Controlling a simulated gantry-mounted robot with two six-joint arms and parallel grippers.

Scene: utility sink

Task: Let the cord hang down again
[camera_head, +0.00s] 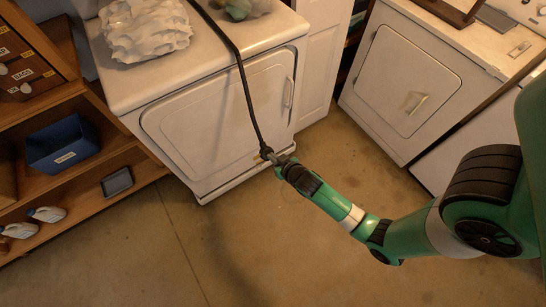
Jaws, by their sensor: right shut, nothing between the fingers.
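The black cord (242,78) comes in from the top of the picture and runs over the top of the white appliance. It goes down past the appliance's front to its lower end near my right gripper. My right gripper (271,156) is shut at this lower end, in front of the appliance's lower right. The gripper and the cord's end overlap in the picture; no clear gap shows between them. The fingers are small and partly hidden by the cord end. My left gripper is not in view.
The white appliance (215,118) carries crumpled white cloth (146,30) and a bag with green contents (240,8). A second white appliance (405,82) stands right. Wooden shelves at left hold a blue bin (62,146) and bottles (47,214). The floor (160,250) in front is clear.

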